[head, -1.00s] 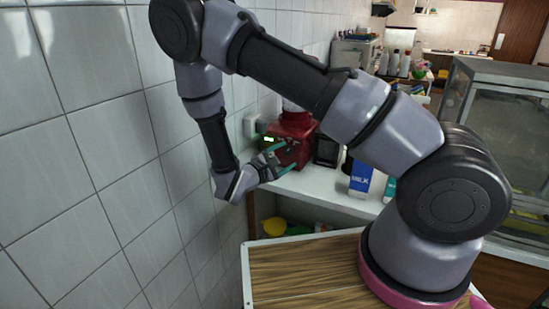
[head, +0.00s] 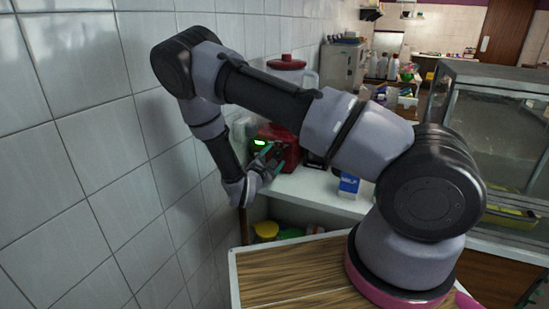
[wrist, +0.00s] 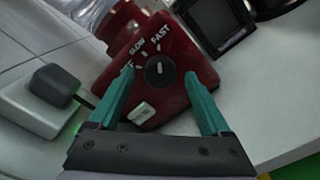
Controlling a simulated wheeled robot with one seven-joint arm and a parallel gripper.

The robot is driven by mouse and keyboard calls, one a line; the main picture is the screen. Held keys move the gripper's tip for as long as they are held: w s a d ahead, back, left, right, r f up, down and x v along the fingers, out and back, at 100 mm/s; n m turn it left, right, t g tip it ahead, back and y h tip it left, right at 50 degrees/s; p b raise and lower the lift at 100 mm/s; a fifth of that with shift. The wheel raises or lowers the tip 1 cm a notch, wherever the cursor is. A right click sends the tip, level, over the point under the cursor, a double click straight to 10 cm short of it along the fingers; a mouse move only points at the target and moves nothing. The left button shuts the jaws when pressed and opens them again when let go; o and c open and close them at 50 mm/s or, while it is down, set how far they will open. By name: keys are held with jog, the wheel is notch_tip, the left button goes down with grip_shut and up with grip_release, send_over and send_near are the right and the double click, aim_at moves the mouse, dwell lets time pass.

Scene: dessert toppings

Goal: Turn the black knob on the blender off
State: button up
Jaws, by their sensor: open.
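The red blender (head: 287,138) stands on a white counter against the tiled wall, partly hidden behind my arm. Its jar with a red lid shows above my arm. In the wrist view the black knob (wrist: 158,70) is on the red base, with a white pointer mark and the words SLOW and FAST around it. A pale switch (wrist: 141,112) sits below the knob. Contact cannot be told.
A wall socket with a dark plug (wrist: 54,84) is left of the blender. A dark boxy item (wrist: 217,22) stands close at its right. A milk carton (head: 348,186) is farther right on the white counter (head: 310,187).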

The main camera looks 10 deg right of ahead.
jog(key=shift+w+d, duration=0.1)
jog(key=shift+w, duration=0.1)
grip_shut()
